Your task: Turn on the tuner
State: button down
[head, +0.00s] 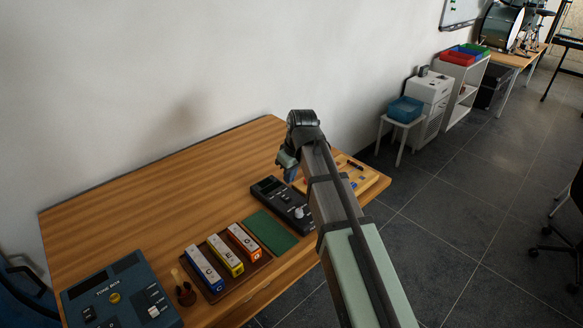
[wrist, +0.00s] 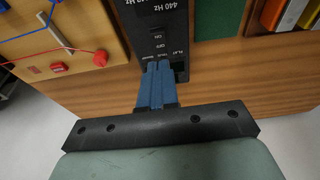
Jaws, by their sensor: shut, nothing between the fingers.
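The tuner is a black box (head: 272,190) on the wooden table, with a white round knob on its near half. Its labelled face (wrist: 160,20) also shows in the wrist view, with "440 Hz", "ON" and "OFF" markings. My gripper (wrist: 158,66) has its blue fingers shut together, empty, with the tips over the lower end of the tuner's face. The tips hide part of that face; I cannot tell if they touch it. In the head view my gripper (head: 290,177) hangs above the tuner, and my arm covers part of its right side.
A green mat (head: 270,232) and several coloured lettered blocks (head: 226,256) in a tray lie left of the tuner. A blue-grey tone box (head: 135,283) stands at the far left. A wooden board (wrist: 85,20) with strings lies close beside the tuner. The table's back is clear.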

aim_at(288, 199)
jog(key=x, duration=0.5)
jog(key=shift+s+d+f, duration=0.3)
jog(key=shift+s+f, duration=0.05)
jog(key=shift+f, duration=0.9)
jog(key=shift+d, duration=0.1)
jog(key=shift+s+f, duration=0.1)
jog(key=shift+f, duration=0.2)
jog(key=shift+w+a+r, duration=0.35)
jog(key=shift+w+a, duration=0.1)
jog(key=shift+w, duration=0.1)
